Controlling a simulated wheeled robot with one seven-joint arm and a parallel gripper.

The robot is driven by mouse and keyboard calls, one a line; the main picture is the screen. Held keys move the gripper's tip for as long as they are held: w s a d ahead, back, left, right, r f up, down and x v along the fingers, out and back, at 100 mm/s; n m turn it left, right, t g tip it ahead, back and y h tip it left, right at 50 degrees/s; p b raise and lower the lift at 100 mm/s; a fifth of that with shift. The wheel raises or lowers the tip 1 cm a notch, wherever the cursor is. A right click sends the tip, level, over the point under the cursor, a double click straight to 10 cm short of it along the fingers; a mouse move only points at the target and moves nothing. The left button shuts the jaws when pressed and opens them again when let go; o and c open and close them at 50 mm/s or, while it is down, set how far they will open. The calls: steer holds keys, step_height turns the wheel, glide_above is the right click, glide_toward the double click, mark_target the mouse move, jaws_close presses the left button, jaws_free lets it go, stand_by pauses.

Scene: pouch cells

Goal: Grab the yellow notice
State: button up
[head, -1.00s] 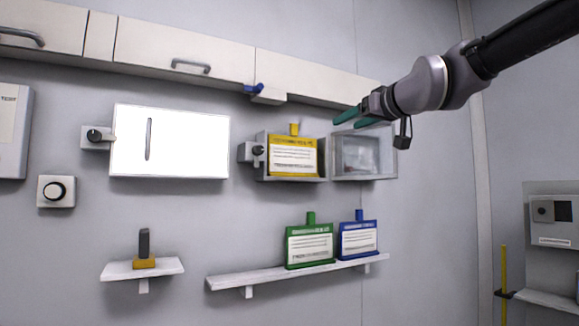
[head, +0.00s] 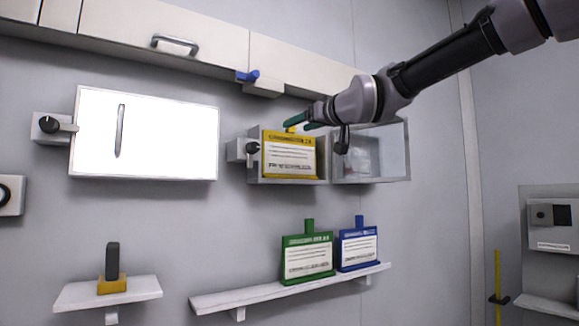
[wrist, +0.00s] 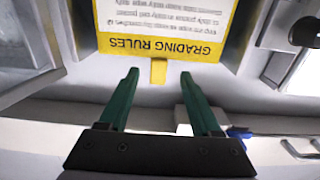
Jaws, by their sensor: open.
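The yellow notice (head: 289,158) stands upright in an open wall box, with a small yellow tab on its top edge. In the wrist view the yellow notice (wrist: 163,45) appears upside down and reads "GRADING RULES". Its tab (wrist: 158,71) lies between and just beyond my fingertips. My gripper (head: 296,121) is at the top of the notice, its green fingers close to the tab. In the wrist view my gripper (wrist: 160,76) is open, with a finger on each side of the tab and nothing held. In the head view the fingers partly hide the tab.
The box (head: 324,172) has a knob on its left and an open, clear-paned door (head: 398,150) on its right. Green (head: 307,258) and blue (head: 358,248) notices stand on a shelf (head: 260,295) below. Cabinets with a blue latch (head: 247,76) are above.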

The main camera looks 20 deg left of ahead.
mark_target(290, 133)
steer(key=x, duration=0.5)
steer(key=shift+w+r, duration=0.2)
steer(key=shift+r, duration=0.15)
jaws_close()
stand_by(1.1)
